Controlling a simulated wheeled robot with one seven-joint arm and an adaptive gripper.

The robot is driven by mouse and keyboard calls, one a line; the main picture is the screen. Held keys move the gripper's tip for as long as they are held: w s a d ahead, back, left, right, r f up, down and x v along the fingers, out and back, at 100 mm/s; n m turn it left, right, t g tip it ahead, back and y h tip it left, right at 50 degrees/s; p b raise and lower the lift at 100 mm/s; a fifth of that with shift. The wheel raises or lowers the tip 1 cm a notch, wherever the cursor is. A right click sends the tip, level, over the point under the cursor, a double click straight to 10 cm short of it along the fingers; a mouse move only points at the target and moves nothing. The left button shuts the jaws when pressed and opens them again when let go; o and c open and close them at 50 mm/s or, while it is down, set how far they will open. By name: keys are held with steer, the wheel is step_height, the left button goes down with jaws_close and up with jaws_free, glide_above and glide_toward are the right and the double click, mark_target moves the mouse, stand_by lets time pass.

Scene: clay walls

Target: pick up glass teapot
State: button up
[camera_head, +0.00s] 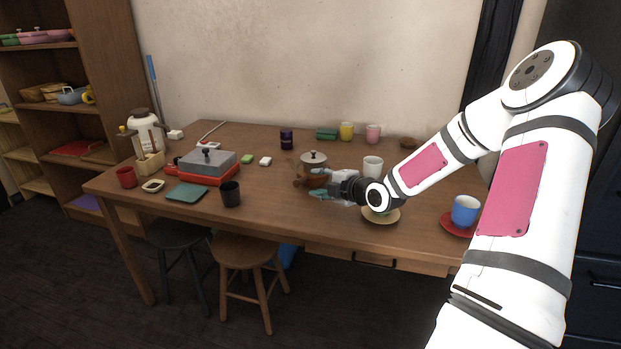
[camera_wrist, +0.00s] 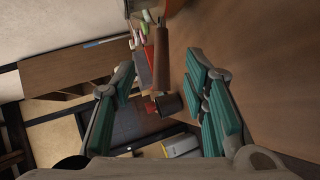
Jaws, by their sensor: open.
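The glass teapot (camera_head: 313,166) stands upright on the wooden table, with a grey lid and brownish contents. My gripper (camera_head: 319,182) is at its near side and partly hides its lower body. In the wrist view, a brown wooden handle (camera_wrist: 161,62), apparently the teapot's, runs between the teal fingers of my gripper (camera_wrist: 161,72). The fingers are open, with a gap on both sides of the handle. Only a small part of the teapot's body (camera_wrist: 172,7) shows at the top edge there.
A white cup (camera_head: 372,166) stands just right of the teapot, and a tan saucer (camera_head: 381,216) lies below my wrist. A blue cup (camera_head: 465,210) stands on a red saucer at right. A black cup (camera_head: 231,194) and a grey-lidded red appliance (camera_head: 207,166) stand to the left.

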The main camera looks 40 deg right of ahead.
mark_target(304, 181)
steer(key=shift+x, duration=1.15)
steer(key=shift+a+b+x, duration=0.15)
steer(key=shift+b+x, duration=0.35)
steer(key=shift+x, duration=0.95)
steer(key=shift+a+b+x, duration=0.2)
steer(key=shift+b+x, duration=0.3)
steer(key=shift+x, duration=0.95)
steer(key=shift+f, duration=0.1)
steer(key=shift+c, duration=0.6)
jaws_close()
